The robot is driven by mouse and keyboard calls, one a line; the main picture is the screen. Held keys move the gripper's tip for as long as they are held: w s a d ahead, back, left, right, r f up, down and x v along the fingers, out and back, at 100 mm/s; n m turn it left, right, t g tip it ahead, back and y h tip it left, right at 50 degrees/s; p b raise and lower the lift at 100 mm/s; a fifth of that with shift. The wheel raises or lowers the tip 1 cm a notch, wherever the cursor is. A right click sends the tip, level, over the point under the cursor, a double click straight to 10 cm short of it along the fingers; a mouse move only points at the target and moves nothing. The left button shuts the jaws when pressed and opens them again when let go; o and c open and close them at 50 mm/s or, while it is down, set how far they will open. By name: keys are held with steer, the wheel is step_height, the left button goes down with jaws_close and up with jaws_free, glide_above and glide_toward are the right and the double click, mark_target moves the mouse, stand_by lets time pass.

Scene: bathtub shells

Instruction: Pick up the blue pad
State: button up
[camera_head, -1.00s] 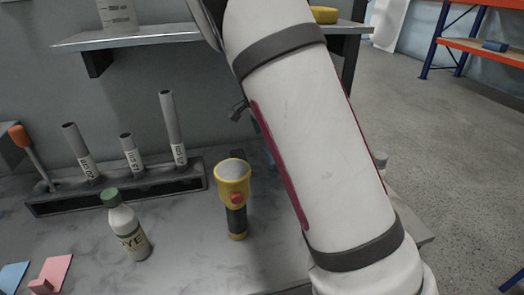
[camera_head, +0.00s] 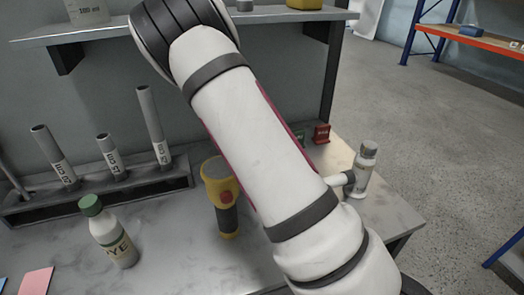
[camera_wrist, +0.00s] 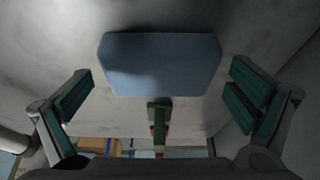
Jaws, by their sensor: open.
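A blue pad (camera_wrist: 160,64), flat with cut corners, lies against a grey surface at the upper middle of the wrist view. My gripper (camera_wrist: 162,97) is open, with one green-lined finger to the left of the pad and one to the right. Neither finger appears to touch the pad, and the gap between them is wider than it. In the head view my arm hides the gripper and I cannot make out this pad.
A green object (camera_wrist: 158,111) stands just below the pad in the wrist view. In the head view, a yellow flashlight (camera_head: 222,195), a green-capped bottle (camera_head: 112,235), a tube rack (camera_head: 95,192) and a red object (camera_head: 321,134) are on the bench. A shelf (camera_head: 190,27) is above.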

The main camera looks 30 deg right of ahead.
steer(key=shift+f, duration=0.1)
steer(key=shift+c, duration=0.6)
steer(key=c, duration=1)
steer(key=shift+o, duration=0.2)
steer(key=shift+r, duration=0.75)
step_height(320, 180, up, 2)
steer(key=shift+r, duration=0.1)
steer(key=s+a, duration=0.3)
steer(key=a, duration=0.1)
steer(key=s+a+r+p, duration=0.1)
steer(key=s+a, duration=0.2)
steer(key=s, duration=0.1)
steer(key=s+a, duration=0.4)
steer(key=shift+a+r+p, duration=0.2)
steer(key=shift+a+p, duration=0.1)
steer(key=shift+p, duration=0.05)
